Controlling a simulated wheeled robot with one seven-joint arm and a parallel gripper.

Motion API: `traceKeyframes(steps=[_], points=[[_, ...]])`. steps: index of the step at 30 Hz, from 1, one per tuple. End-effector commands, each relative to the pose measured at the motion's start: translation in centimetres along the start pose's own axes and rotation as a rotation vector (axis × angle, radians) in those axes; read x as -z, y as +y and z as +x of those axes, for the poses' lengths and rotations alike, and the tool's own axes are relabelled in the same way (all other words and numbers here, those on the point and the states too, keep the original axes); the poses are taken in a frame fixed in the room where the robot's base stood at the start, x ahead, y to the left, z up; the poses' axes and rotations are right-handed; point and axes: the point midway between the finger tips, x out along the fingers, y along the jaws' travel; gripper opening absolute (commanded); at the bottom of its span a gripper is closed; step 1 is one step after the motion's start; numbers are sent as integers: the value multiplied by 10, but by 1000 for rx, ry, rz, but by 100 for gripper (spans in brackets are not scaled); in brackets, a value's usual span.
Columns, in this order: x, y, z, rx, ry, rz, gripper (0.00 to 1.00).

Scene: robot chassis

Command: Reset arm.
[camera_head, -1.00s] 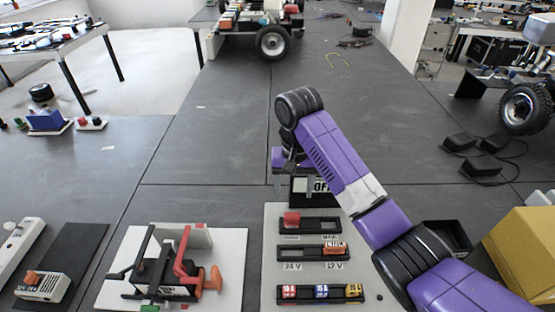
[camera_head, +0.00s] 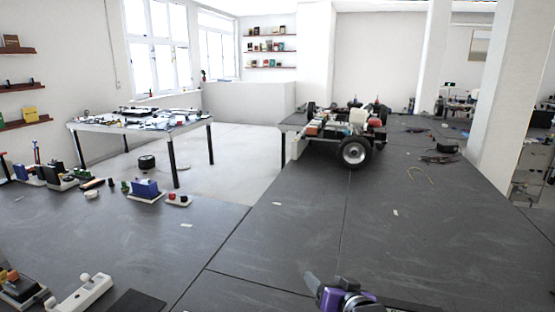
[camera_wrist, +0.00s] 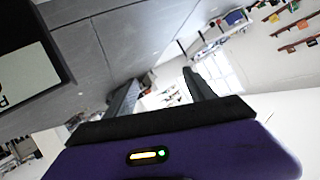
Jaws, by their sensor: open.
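My purple arm shows at the bottom of the head view, low over the dark tabletop, with my gripper (camera_head: 316,286) partly in view. In the wrist view my gripper (camera_wrist: 160,80) has its two dark fingers spread apart, with nothing between them. Its purple body with a small lit indicator fills the bottom of that view. The rest of the arm is mostly hidden below the head view's edge.
A wheeled chassis (camera_head: 353,153) stands at the far table end. A side table (camera_head: 190,126) stands left. A white device (camera_head: 84,291) lies lower left. A dark block with a pale label (camera_wrist: 55,62) is close at the wrist view's left. The middle tabletop is clear.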

Motion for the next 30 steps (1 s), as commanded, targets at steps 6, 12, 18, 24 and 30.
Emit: traceKeyframes(steps=[6, 12, 18, 24, 30], points=[[-40, 0, -57, 3, 202, 3, 63], [-71, 9, -125, -39, 345, -17, 63], [-101, 18, -202, -101, 441, -61, 63], [-127, 24, -282, -162, 485, -125, 63], [-148, 25, -356, -205, 472, -196, 63]])
